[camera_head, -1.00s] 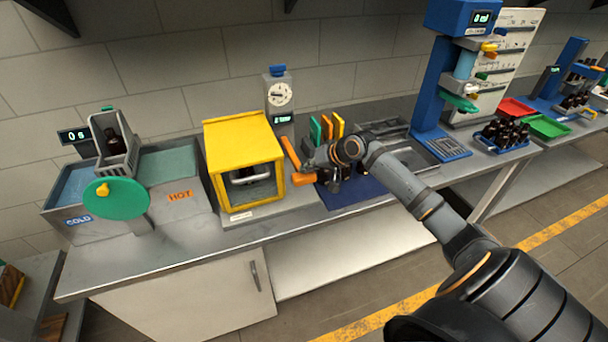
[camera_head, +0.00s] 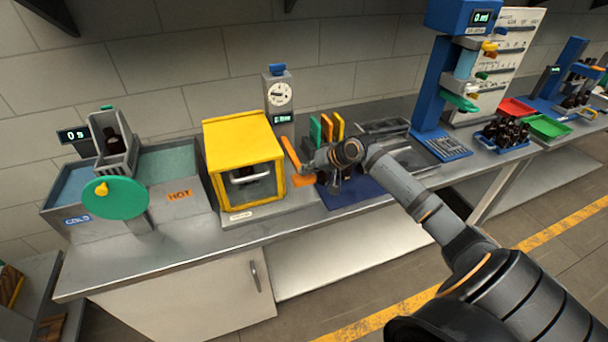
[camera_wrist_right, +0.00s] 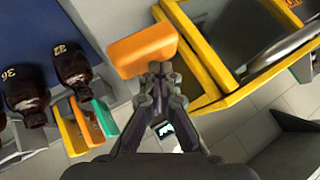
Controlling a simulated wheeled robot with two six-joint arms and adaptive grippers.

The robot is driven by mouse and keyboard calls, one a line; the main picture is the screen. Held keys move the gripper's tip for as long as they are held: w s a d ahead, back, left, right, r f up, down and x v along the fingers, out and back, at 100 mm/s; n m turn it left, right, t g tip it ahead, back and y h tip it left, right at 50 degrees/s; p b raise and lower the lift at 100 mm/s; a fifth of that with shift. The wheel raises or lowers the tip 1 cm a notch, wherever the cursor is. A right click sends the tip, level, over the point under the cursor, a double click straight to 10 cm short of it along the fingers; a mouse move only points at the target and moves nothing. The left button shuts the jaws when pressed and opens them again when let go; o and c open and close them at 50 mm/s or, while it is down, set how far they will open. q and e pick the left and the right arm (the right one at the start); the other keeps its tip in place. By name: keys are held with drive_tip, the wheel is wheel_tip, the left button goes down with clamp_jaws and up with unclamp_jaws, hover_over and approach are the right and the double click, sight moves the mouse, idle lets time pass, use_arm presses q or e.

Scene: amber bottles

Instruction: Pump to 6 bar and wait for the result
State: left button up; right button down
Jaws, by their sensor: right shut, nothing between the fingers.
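The yellow box (camera_head: 232,136), with a window and a handle on its front, stands on the bench. Behind it is a post with a round gauge (camera_head: 280,94) and a small green display (camera_head: 283,119), too small to read. An orange lever (camera_head: 291,153) with a thick orange grip (camera_head: 297,181) stands at the box's right side. My right gripper (camera_head: 308,167) is shut and empty beside this grip. In the right wrist view, its closed fingertips (camera_wrist_right: 160,72) are at the edge of the orange grip (camera_wrist_right: 142,50); I cannot tell whether they touch. My left gripper is out of view.
Brown bottles (camera_wrist_right: 74,66) stand close to my right gripper, by green and orange plates (camera_head: 326,128). A green wheel (camera_head: 115,198) and hot and cold baths are at left. A blue stand (camera_head: 432,92) and a bottle tray (camera_head: 514,151) are at right.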

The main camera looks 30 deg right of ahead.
sight(310, 178)
drive_tip(key=shift+f+b, duration=0.95)
drive_tip(key=shift+f, duration=1.25)
idle(1.4)
drive_tip(key=shift+r, duration=0.1)
idle(0.4)
drive_tip(key=shift+r+p, duration=3.05)
drive_tip(key=shift+p, duration=0.45)
wheel_tip(310, 178, up, 5)
drive_tip(key=p, duration=0.5)
